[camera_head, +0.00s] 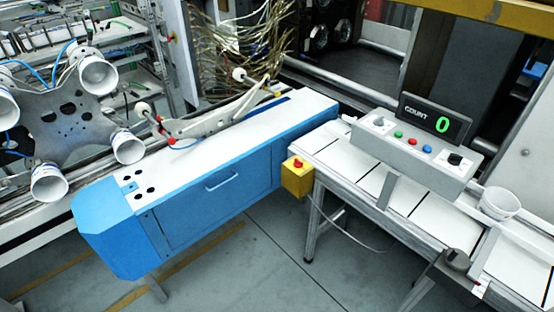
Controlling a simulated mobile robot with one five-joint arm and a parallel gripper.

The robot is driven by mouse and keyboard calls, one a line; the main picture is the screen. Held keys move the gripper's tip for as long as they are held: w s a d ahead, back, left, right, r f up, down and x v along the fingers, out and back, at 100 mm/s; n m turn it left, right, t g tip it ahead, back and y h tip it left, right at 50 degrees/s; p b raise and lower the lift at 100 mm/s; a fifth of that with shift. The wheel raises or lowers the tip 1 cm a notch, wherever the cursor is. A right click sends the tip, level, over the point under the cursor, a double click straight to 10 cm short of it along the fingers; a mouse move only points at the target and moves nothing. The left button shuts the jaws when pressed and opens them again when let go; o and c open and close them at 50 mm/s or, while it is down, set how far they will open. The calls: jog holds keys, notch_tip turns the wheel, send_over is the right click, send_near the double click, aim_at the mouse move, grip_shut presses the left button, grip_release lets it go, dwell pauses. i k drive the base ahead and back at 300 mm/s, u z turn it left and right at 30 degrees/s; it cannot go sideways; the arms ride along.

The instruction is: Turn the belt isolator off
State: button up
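No switch in view carries a label that I can read as the belt isolator. On the grey control box (415,155) beside the belt, a black rotary knob (455,159) sits on a white plate at the right end. A smaller knob (379,121) is at the left end. A dark grey unit with a round black top (455,260) is fixed at the belt's near edge, with a small red spot at its right; its switch position is too small to tell. My gripper is not in view.
A display (436,118) reads COUNT 0. A yellow box with a red button (297,178) hangs at the belt's left end.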

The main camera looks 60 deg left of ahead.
aim_at(298, 164)
jog(key=u, duration=3.4)
jog(key=i, duration=2)
